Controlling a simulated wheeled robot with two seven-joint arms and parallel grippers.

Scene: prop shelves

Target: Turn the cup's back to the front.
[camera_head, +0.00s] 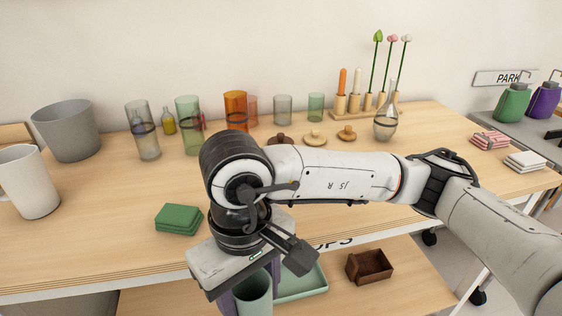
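A white mug (28,182) stands upright at the left end of the tabletop, its handle cut by the picture's left edge. A green cup (253,293) shows at the bottom, directly below my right gripper (246,268), with purple surfaces on both sides of it. I cannot tell which cup the task means. My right gripper points down in front of the table's front edge. My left gripper is out of view.
Glass tumblers, including an orange one (236,110), and a grey bucket (66,131) line the table's back. Folded green cloths (179,219) lie near the front. Below are a green tray (308,286) and a brown box (369,266). The right-hand tabletop has free room.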

